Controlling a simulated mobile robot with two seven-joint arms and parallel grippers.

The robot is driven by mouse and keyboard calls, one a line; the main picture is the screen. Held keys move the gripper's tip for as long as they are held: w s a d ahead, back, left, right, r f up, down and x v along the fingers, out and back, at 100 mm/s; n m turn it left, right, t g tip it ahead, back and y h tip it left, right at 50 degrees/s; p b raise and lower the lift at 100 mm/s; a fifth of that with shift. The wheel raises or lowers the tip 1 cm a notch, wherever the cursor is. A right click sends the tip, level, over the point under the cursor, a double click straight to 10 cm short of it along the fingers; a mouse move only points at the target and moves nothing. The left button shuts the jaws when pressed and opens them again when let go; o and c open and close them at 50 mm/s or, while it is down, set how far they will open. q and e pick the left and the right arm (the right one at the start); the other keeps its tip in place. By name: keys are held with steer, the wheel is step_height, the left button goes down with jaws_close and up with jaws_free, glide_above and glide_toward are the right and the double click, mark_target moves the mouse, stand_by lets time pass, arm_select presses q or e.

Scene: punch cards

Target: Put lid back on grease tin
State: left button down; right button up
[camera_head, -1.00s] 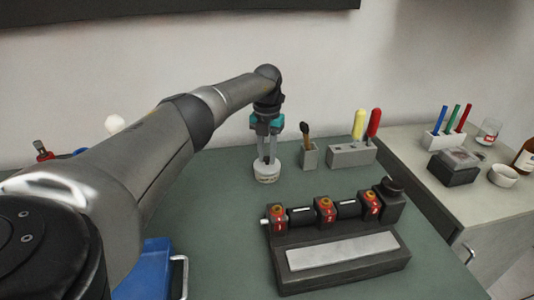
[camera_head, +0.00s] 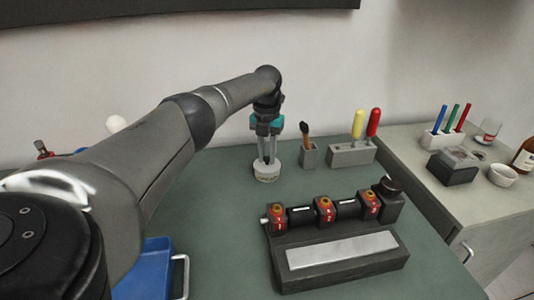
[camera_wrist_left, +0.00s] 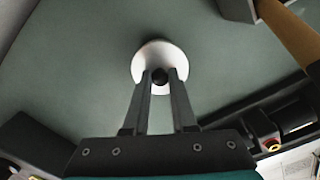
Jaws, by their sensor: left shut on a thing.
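The white round grease tin (camera_head: 267,173) stands upright on the green bench top, left of the small brush holder. Its lid, a pale disc (camera_wrist_left: 145,73) with a dark round knob (camera_wrist_left: 159,77), shows between my fingertips in the left wrist view. My left gripper (camera_head: 269,158) points straight down over the tin and is shut on the lid's knob. The lid is at the tin's top, but I cannot tell whether it is fully seated. My right gripper is not in view.
A brush stands in a small grey holder (camera_head: 310,155). Right of it, a grey block (camera_head: 352,155) holds yellow- and red-handled tools. A dark fixture (camera_head: 335,255) with red numbered parts stands in front. A blue tray (camera_head: 155,262) is at lower left.

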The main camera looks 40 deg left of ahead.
arm_select(q)
steer(key=c, duration=0.6)
jaws_free()
steer(key=shift+c, duration=0.2)
steer(key=shift+o, duration=0.2)
steer(key=o, duration=0.4)
steer(key=shift+o, duration=0.2)
steer(key=shift+r, duration=0.15)
steer(key=shift+r+p, duration=3.4)
steer(key=shift+p, duration=0.05)
